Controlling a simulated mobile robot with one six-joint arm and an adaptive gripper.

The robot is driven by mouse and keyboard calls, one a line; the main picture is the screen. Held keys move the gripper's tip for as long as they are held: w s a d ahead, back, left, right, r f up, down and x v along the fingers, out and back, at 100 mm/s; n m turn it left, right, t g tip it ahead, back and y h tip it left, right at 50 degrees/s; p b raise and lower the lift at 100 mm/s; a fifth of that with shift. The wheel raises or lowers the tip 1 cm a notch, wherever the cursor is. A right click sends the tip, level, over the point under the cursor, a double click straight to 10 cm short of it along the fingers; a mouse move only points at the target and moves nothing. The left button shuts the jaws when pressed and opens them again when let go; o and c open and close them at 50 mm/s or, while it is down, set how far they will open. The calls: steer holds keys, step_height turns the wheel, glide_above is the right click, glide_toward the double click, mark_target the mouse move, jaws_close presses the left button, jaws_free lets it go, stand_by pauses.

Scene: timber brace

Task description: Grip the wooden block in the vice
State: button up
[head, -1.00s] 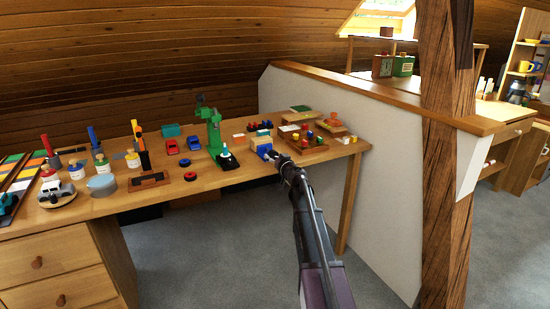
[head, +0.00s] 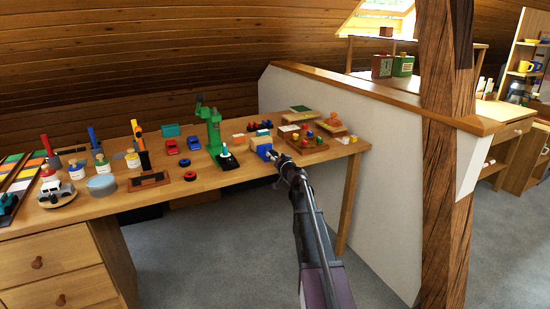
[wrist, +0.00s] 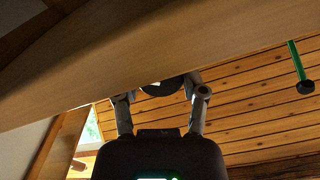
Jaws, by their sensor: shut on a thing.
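The blue vice (head: 264,152) stands at the front edge of the workbench. The pale wooden block (head: 257,141) shows just behind and above its blue front part; at this size I cannot tell whether the jaws touch it. My gripper (head: 274,157) is at the front of the vice, shut on its handle. In the wrist view my gripper (wrist: 161,90) has a finger on each side of a dark round part (wrist: 163,86), seemingly the handle. The fingertips are partly hidden by the wooden bench edge, and the block does not show there.
A green drill press (head: 214,130) stands left of the vice; its lever with a dark knob (wrist: 305,87) shows in the wrist view. A tray of coloured pieces (head: 305,145) sits close on the right. The bench edge (wrist: 130,65) passes close above my gripper. Floor in front is clear.

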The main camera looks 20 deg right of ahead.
steer(key=shift+w+m, duration=0.1)
steer(key=shift+m, duration=1.7)
steer(key=o, duration=1.1)
steer(key=shift+o, duration=0.2)
steer(key=shift+n, duration=0.3)
